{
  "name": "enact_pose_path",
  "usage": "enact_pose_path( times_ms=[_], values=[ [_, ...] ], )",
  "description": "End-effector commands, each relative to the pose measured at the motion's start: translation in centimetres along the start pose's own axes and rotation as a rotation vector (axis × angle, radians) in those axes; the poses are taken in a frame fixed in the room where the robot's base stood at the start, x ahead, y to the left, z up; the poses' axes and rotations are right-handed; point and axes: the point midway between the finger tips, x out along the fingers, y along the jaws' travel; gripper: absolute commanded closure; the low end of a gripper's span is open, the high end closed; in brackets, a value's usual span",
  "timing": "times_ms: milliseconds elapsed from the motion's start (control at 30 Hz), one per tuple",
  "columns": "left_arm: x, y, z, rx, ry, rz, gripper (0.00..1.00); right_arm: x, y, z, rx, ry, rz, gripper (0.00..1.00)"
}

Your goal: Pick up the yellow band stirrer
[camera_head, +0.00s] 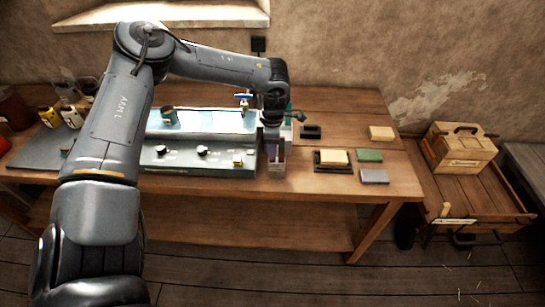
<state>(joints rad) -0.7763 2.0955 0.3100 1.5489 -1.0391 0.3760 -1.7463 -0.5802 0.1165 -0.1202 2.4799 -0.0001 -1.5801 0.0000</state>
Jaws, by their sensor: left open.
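My left arm reaches in from the left, over the table, and bends down at its wrist. My left gripper (273,136) is open and points down over a small upright holder (276,160) at the right end of the grey device. The holder shows a purplish part, and teal and green bits show beside the gripper. I cannot make out a stirrer with a yellow band; the gripper covers part of this spot. A small yellowish spot (238,159) shows at the device's right front. My right gripper is not in view.
The grey device (190,159) with knobs and a pale top stands left of the holder. Blocks lie to the right: a cream one (334,156) on a dark tray, a green (369,155) and a grey (374,176). A wooden box (462,150) sits on a low cart.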

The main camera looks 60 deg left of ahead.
Motion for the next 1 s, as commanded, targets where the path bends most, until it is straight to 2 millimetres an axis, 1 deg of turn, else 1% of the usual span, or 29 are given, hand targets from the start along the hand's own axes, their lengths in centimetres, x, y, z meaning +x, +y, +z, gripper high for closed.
enact_pose_path(
  times_ms=[33, 200, 267, 300, 767, 867, 1000],
  values=[
    [0.0, 0.0, 0.0, 0.000, 0.000, 0.000, 0.63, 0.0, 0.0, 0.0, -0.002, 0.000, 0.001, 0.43],
    [0.0, 0.0, 0.0, 0.000, 0.000, 0.000, 0.89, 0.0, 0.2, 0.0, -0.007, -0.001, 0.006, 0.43],
    [0.0, 0.0, 0.0, 0.000, 0.001, 0.000, 0.98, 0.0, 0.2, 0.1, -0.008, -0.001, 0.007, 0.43],
    [0.0, 0.0, 0.0, 0.000, 0.001, 0.000, 1.00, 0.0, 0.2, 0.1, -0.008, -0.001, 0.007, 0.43],
    [-0.2, 0.0, 0.0, 0.001, 0.000, 0.000, 1.00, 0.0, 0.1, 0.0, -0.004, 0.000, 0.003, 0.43],
    [-0.5, 0.0, 0.0, 0.001, 0.000, 0.000, 1.00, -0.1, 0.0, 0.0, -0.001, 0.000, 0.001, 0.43],
    [-1.5, 0.0, 0.1, 0.002, -0.001, 0.001, 1.00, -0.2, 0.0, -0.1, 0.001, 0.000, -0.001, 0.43]
  ],
)
